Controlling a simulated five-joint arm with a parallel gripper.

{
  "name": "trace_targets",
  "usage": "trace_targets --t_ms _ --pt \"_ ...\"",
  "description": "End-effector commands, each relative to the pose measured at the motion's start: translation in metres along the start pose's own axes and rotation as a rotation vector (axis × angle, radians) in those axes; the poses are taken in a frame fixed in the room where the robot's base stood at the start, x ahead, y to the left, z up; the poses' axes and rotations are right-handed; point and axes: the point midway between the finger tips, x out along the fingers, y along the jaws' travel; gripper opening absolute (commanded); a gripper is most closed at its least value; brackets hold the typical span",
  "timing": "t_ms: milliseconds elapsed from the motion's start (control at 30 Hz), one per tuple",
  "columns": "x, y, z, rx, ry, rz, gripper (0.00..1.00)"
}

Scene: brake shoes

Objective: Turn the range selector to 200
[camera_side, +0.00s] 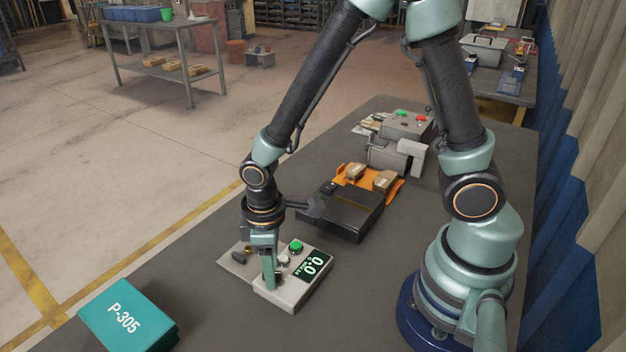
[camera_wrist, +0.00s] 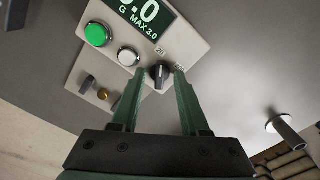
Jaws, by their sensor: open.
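The range selector (camera_wrist: 159,73) is a small black knob on a light grey meter box (camera_side: 291,293). In the wrist view a mark on the knob points up, toward the label 20 (camera_wrist: 160,51). A second label to its right is partly hidden by my right finger. My gripper (camera_wrist: 159,72) is open, with one green finger on each side of the knob. A gap shows at the left finger; I cannot tell whether the right one touches. In the side view my gripper (camera_side: 269,284) points down at the box and hides the knob.
The box has a display (camera_side: 314,264) reading 0.0, a green button (camera_side: 295,246) and a white button (camera_side: 284,260). A teal P-305 box (camera_side: 128,316) lies at front left.

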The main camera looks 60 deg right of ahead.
Motion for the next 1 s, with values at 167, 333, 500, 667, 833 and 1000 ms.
trace_targets --t_ms 167,333,500,667,833,1000 --pt "0.0008 0.0001 -0.0002 0.0 0.001 0.0 0.45" --pt "0.0006 0.0001 -0.0002 0.0 0.001 0.0 0.18" --pt "0.0005 0.0001 -0.0002 0.0 0.001 0.0 0.0" --pt "0.0004 0.0001 -0.0002 0.008 0.001 0.0 0.0" --pt "0.0003 0.0 -0.0002 0.05 0.001 0.0 0.0" --pt "0.0002 0.0 -0.0002 0.147 0.001 0.0 0.0"
